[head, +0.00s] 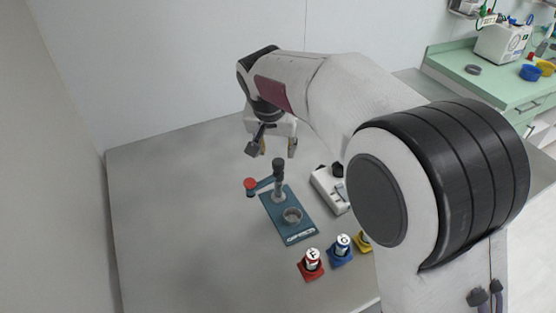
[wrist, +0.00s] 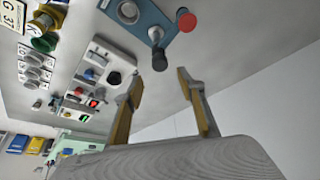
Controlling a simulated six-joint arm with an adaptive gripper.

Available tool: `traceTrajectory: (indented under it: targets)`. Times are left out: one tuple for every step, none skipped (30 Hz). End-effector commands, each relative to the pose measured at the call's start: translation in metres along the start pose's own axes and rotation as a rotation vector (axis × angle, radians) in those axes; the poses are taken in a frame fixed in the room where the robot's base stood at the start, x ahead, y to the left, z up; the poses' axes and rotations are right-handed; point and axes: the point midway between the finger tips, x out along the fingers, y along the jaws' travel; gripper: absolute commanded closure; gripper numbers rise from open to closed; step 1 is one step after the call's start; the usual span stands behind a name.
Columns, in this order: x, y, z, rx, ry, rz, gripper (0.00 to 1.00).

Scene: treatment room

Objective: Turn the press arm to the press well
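The press has a blue base (head: 304,231) with a metal cup-like well (head: 292,215) at its near end. A dark upright post (head: 278,172) stands toward the far end. In the wrist view the red knob (wrist: 188,21), post top (wrist: 159,61) and well (wrist: 128,11) lie at the top. My gripper (head: 277,151) is above and behind the post, apart from the press. Its two fingers (wrist: 160,73) are spread with nothing between them.
A white device (head: 330,190) stands right of the press, partly behind my arm. Red (head: 312,262), blue (head: 341,247) and yellow (head: 362,242) holders with cans or jars stand in front. The grey table (head: 180,220) is bare to the left. A green counter (head: 510,88) is far right.

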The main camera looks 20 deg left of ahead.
Motion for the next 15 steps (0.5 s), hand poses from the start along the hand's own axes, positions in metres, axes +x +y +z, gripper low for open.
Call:
traceTrajectory:
  targets:
    - [0.0,0.0,0.0,0.0,0.0,0.0,0.61]
    - [0.0,0.0,0.0,0.0,0.0,0.0,0.61]
    - [0.0,0.0,0.0,-0.001,0.0,0.0,0.61]
    - [0.001,0.0,0.0,-0.001,0.0,0.0,0.61]
    - [0.001,0.0,0.0,-0.001,-0.001,0.0,0.61]
    - [0.002,0.0,0.0,-0.001,-0.001,0.0,0.61]
    - [0.004,0.0,0.0,-0.001,-0.001,0.0,0.61]
    - [0.005,0.0,0.0,-0.001,-0.001,0.001,0.61]
    - [0.007,0.0,0.0,-0.001,-0.001,0.001,0.61]
    - [0.009,0.0,0.0,-0.001,-0.001,0.001,0.61]
    - [0.011,0.0,0.0,-0.001,-0.002,0.001,0.61]
    - [0.015,0.0,0.0,-0.001,-0.002,0.001,0.61]
    - [0.017,0.001,0.0,-0.001,-0.002,0.001,0.61]
    - [0.02,0.001,0.001,-0.001,-0.002,0.001,0.61]
    - [0.025,0.001,0.0,-0.001,-0.002,0.001,0.61]
